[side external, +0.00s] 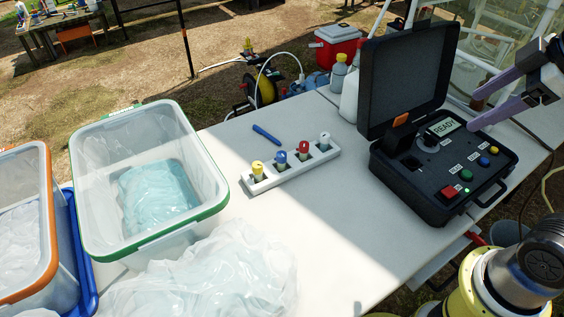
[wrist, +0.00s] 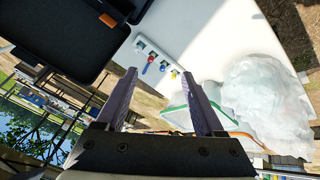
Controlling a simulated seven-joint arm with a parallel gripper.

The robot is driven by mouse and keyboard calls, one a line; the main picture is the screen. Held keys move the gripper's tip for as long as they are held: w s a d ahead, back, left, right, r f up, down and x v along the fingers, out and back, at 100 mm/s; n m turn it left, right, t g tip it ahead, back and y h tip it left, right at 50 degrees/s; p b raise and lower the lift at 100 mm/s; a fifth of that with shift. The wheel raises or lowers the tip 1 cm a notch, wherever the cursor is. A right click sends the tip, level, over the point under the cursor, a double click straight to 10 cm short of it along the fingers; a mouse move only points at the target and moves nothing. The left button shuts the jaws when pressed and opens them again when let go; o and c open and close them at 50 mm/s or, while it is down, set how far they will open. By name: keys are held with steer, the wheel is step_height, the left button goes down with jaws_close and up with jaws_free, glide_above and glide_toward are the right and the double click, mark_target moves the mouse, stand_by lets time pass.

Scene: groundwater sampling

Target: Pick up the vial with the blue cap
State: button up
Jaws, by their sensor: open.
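The vial with the blue cap (side external: 280,157) stands in a white rack (side external: 266,183) on the table, between the yellow-capped vial (side external: 257,168) and the red-capped vial (side external: 304,147). A white-capped vial (side external: 324,138) stands at the rack's right end. In the wrist view the blue cap (wrist: 162,67) shows small, with the rack beyond my fingertips. My gripper (side external: 482,108) is open and empty, above the black case at the right, well apart from the rack. In the wrist view my gripper (wrist: 165,75) shows both fingers spread. The vials' lower parts are hidden in the rack.
An open black case (side external: 395,178) with buttons and a raised lid stands right of the rack. A blue pen (side external: 266,134) lies behind the rack. A green-rimmed clear bin (side external: 160,244) and crumpled plastic (side external: 215,280) are at the left and front.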

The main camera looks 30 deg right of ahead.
steer(key=w+a+r+n, duration=0.1)
steer(key=w+r+n, duration=0.35)
steer(key=w, duration=0.45)
steer(key=n+g, duration=0.5)
steer(key=n, duration=0.4)
glide_above(281, 154)
steer(key=d, duration=0.2)
step_height(281, 154, down, 18)
steer(key=shift+n+g, duration=0.25)
steer(key=shift+g, duration=0.25)
steer(key=f, duration=0.5)
steer(key=a+f, duration=0.1)
steer(key=f, duration=1)
steer(key=shift+s+a+f, duration=0.1)
steer(key=shift+a+f, duration=0.15)
steer(key=shift+a, duration=0.1)
steer(key=shift+a+f, duration=0.1)
steer(key=shift+f, duration=2.7)
steer(key=shift+c, duration=0.3)
